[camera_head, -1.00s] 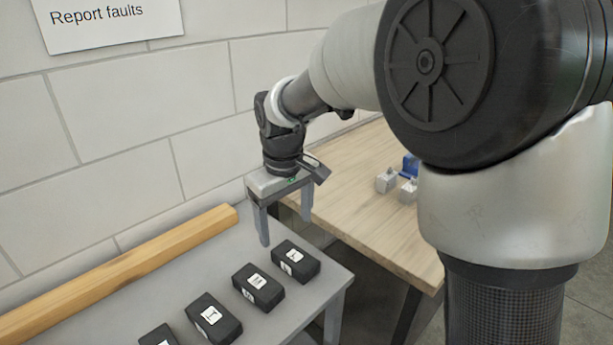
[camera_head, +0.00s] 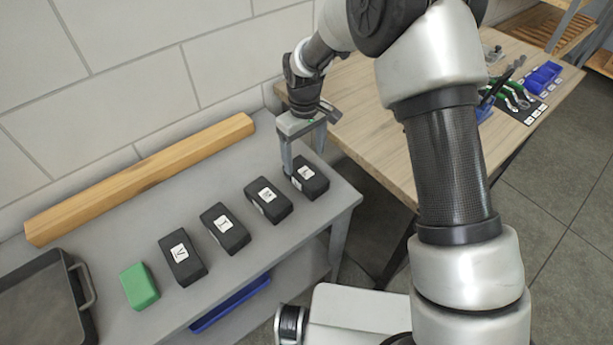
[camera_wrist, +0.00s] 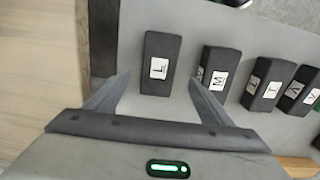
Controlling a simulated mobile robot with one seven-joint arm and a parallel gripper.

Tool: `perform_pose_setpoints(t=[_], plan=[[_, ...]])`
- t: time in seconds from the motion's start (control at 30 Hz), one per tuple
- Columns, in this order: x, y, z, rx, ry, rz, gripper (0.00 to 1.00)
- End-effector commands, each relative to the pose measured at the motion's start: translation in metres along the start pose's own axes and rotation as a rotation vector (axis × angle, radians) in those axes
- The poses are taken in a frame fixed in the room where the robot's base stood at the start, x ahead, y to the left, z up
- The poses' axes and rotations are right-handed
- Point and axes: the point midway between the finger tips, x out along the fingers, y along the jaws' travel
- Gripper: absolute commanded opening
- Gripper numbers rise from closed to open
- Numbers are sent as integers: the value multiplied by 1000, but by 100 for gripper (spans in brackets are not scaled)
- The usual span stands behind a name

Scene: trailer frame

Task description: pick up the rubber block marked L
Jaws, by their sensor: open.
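The black rubber block marked L (camera_head: 312,184) lies at the right end of a row on the grey table. Its white label shows in the wrist view, where the L block (camera_wrist: 161,50) sits upper middle. My gripper (camera_head: 304,163) is open and empty, pointing down just above or beside the L block's far end. In the wrist view my gripper (camera_wrist: 160,80) has its fingertips on either side of the block's near end. I cannot tell how much height is left between them and the block.
Black blocks marked M (camera_head: 267,207), T (camera_head: 225,234) and V (camera_head: 183,265) continue the row, then a green block (camera_head: 139,287) and a dark tray (camera_head: 80,300). A wooden beam (camera_head: 145,180) lies along the wall. A wooden bench (camera_head: 380,130) with tools stands right.

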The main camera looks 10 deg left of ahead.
Motion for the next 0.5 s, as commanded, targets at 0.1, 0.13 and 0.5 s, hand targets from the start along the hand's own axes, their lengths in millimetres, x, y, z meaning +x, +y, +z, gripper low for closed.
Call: perform_pose_setpoints(t=[0.1,0.13,0.5], plan=[[19,0,1,0,-2,0,75],[22,0,1,1,-2,0,75],[59,1,4,1,-4,-1,75]])
